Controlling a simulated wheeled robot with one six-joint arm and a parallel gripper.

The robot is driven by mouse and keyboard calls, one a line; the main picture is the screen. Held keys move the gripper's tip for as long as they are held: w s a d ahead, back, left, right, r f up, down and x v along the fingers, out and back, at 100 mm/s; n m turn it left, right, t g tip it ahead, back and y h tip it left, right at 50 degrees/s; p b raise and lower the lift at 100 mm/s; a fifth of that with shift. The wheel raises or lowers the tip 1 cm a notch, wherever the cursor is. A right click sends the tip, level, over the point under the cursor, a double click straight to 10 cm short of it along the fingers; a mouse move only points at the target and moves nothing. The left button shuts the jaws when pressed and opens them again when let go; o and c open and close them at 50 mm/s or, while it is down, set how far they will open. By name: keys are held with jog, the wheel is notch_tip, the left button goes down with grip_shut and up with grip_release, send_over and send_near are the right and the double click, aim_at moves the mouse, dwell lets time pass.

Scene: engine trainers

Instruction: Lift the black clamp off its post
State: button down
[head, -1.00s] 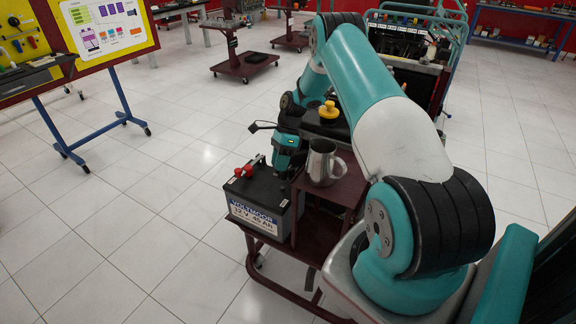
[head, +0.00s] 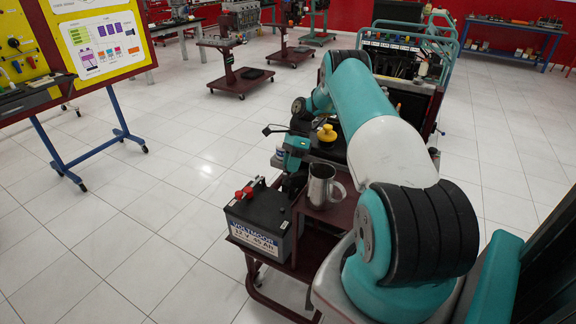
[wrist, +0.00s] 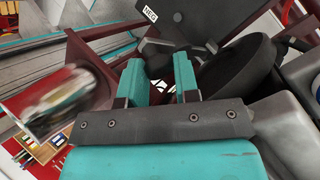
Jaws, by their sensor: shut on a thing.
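My gripper (head: 292,168) is above the right rear part of the black battery (head: 262,222). In the wrist view its two teal fingers (wrist: 160,75) are closed around a small dark thing, the black clamp (wrist: 158,52). A NEG label (wrist: 150,14) shows on a dark surface just beyond it. In the head view, a dark shape under the fingers (head: 291,184) blends with the battery, so I cannot tell whether the clamp is clear of its post. A red clamp (head: 245,192) is on the battery's left side.
A metal jug (head: 319,188) stands close right of the battery on the dark red cart (head: 326,217). A yellow-capped thing (head: 326,134) is behind it. A blue-legged board (head: 78,150) stands at the left. Open tiled floor lies left of the cart.

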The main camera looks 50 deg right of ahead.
jog(key=shift+w+f, duration=0.1)
jog(key=shift+f, duration=0.15)
jog(key=c, duration=0.8)
grip_release()
jog(key=shift+w, duration=0.1)
jog(key=shift+c, duration=0.2)
jog(key=shift+d+r, duration=0.1)
jog(key=shift+r, duration=0.5)
notch_tip(320, 180, up, 19)
jog(key=p, duration=0.7)
jog(key=shift+f, duration=0.1)
